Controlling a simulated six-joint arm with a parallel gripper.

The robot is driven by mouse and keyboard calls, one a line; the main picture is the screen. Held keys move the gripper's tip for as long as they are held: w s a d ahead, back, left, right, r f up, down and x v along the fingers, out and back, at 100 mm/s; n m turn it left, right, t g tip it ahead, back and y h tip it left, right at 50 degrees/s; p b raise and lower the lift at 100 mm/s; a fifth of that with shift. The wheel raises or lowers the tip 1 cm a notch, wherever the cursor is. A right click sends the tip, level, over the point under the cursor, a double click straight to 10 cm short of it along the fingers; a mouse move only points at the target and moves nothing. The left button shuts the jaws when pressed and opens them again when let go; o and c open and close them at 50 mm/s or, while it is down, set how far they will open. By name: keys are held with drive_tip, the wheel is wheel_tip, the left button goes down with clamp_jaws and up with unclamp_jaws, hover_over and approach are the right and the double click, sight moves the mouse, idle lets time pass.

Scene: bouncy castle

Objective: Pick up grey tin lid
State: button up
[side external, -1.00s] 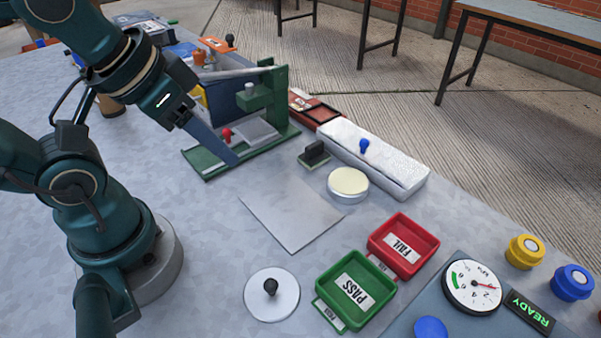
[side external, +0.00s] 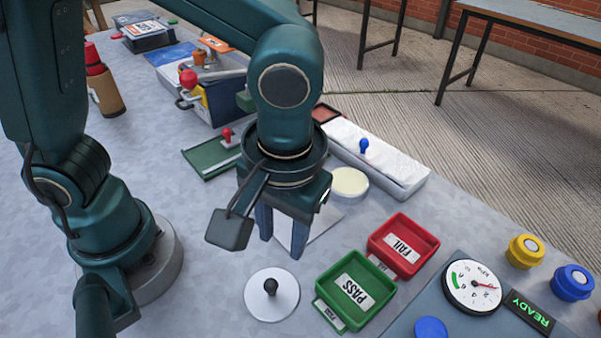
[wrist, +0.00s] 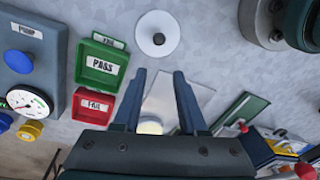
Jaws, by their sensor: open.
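The grey tin lid (side external: 286,304) is a pale round disc with a dark knob in its middle. It lies flat on the table at the front, left of the green PASS tray (side external: 339,302). In the wrist view the lid (wrist: 146,30) is at the top, beyond the fingertips. My gripper (side external: 281,246) points down above the table, behind the lid and apart from it. In the wrist view my gripper (wrist: 160,75) is open, with nothing between its fingers. A round tin (side external: 349,182) with a cream top stands behind, to the right.
The red FAIL tray (side external: 403,246) adjoins the green tray. A flat grey sheet (side external: 322,222) lies beneath my gripper. A gauge panel (side external: 410,318) stands at the right front. A white padded block (side external: 395,170) and the green stand (side external: 210,157) are behind.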

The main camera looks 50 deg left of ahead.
sight(270, 284)
drive_tip(key=shift+m+g+y, duration=0.3)
drive_tip(key=shift+m+y, duration=0.1)
drive_tip(key=shift+m, duration=0.4)
drive_tip(key=s+f, duration=0.1)
drive_tip(key=s+d+f, duration=0.1)
drive_tip(key=f, duration=0.1)
drive_tip(key=shift+s+d, duration=0.3)
drive_tip(key=shift+s+a+f, duration=0.1)
drive_tip(key=shift+a+f, duration=0.15)
drive_tip(key=shift+f, duration=0.95)
drive_tip(key=shift+a+f, duration=0.2)
drive_tip(key=shift+f, duration=0.95)
drive_tip(key=shift+c, duration=0.3)
clamp_jaws()
